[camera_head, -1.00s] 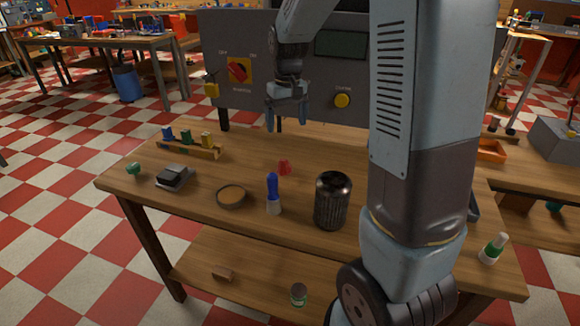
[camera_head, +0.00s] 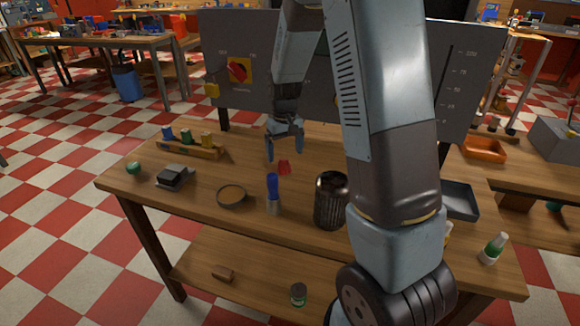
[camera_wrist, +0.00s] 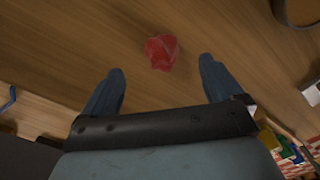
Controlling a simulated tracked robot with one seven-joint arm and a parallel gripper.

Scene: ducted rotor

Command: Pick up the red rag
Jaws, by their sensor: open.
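The red rag (camera_head: 284,167) is a small crumpled piece on the wooden table (camera_head: 320,150), behind the blue-topped bottle. My gripper (camera_head: 285,150) is open and empty, pointing down just above and behind the rag in the head view. In the wrist view the rag (camera_wrist: 161,52) lies on bare wood, beyond the tips of the two open fingers (camera_wrist: 160,70) and roughly centred between them. The rag is not between the fingers.
A blue-topped bottle (camera_head: 273,194), a dark ribbed canister (camera_head: 331,200) and a round shallow dish (camera_head: 231,196) stand in front of the rag. A rack with coloured pieces (camera_head: 190,146) is at left. The grey panel (camera_head: 240,60) rises behind. Wood around the rag is clear.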

